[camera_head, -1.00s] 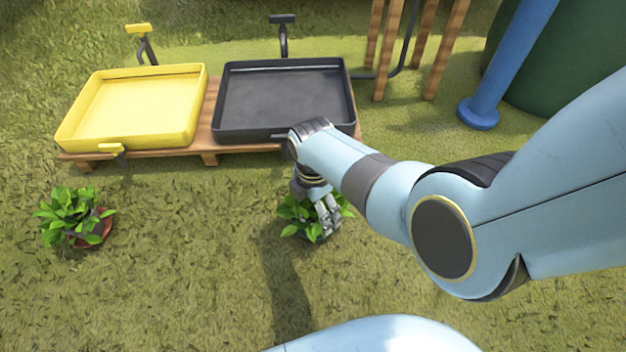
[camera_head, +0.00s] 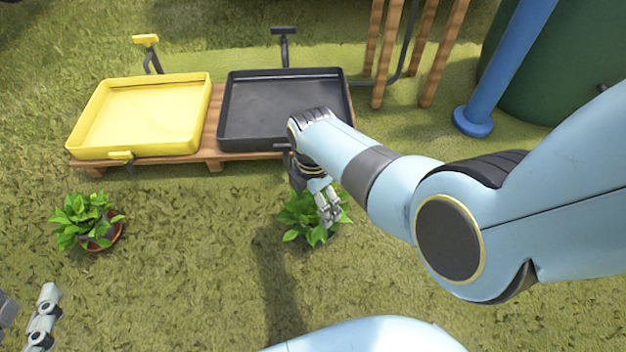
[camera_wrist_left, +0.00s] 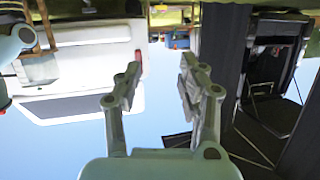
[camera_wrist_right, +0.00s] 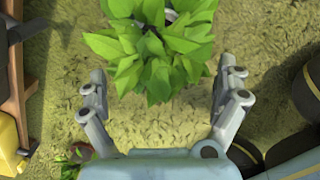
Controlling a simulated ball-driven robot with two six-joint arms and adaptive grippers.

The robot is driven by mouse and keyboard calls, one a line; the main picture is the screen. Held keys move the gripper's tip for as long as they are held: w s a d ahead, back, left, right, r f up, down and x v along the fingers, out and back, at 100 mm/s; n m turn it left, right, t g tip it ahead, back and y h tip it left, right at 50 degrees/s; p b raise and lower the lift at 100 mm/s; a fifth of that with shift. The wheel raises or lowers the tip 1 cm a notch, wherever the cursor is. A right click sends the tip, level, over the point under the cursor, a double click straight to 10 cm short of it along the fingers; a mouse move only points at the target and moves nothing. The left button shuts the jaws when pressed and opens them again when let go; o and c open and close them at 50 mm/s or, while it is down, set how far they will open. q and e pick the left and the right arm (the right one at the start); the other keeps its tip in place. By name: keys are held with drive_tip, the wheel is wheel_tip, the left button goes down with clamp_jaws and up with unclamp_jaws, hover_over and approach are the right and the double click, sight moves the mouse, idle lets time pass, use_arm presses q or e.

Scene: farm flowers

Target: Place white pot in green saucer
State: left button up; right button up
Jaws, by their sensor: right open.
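My right gripper (camera_head: 327,207) is open above a leafy green plant (camera_head: 300,219) on the grass. In the right wrist view, its fingers (camera_wrist_right: 163,84) stand apart on either side of the leaves (camera_wrist_right: 150,48), with nothing clamped between them. The leaves hide most of that plant's pot, so I cannot tell its colour. No green saucer is clearly visible. My left gripper shows partly at the lower left; in the left wrist view its fingers (camera_wrist_left: 161,72) are apart and empty.
A yellow tray (camera_head: 140,116) and a black tray (camera_head: 283,105) sit on a low wooden pallet (camera_head: 213,150) behind the plants. Wooden posts, a blue post (camera_head: 505,65) and a dark green tank (camera_head: 560,70) stand at the back right. Grass between the two plants is clear.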

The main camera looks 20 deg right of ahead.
use_arm(q)
drive_tip(key=s+f+g+p, duration=0.1)
drive_tip(key=g, duration=0.1)
drive_tip(key=s+f+g+p, duration=0.1)
drive_tip(key=g, duration=0.1)
drive_tip(key=s+a+f+g+p, duration=0.1)
drive_tip(key=g, duration=0.1)
drive_tip(key=shift+s+f+n+y, duration=0.3)
drive_tip(key=shift+s+f+y, duration=0.05)
drive_tip(key=shift+s+y, duration=0.05)
use_arm(e)
wheel_tip(320, 180, up, 5)
drive_tip(key=shift+f, duration=0.1)
